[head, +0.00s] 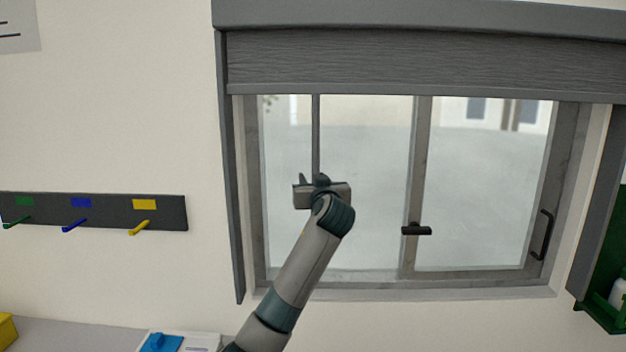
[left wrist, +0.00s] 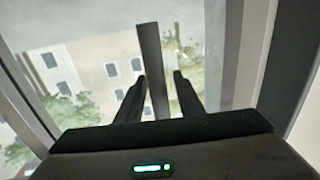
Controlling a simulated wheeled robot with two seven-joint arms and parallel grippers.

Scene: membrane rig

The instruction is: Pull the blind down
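The blind (head: 420,65) is a dark grey ribbed panel, rolled mostly up under its box at the top of the window. A narrow grey strap (head: 316,135) hangs from its lower edge in front of the left pane. My left gripper (head: 314,181) is raised to the strap's lower part. In the left wrist view the strap (left wrist: 152,65) runs between the two fingers of the left gripper (left wrist: 159,76). The fingers are apart, with a visible gap between the strap and the right finger. The strap's lower end is hidden by the gripper. My right gripper is not in view.
The window frame (head: 421,170) has a dark latch (head: 416,230) and a handle (head: 541,235) on the right. A hook rail (head: 100,208) is on the wall at left. A green cabinet (head: 605,270) stands at the right edge. The wall between rail and window is clear.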

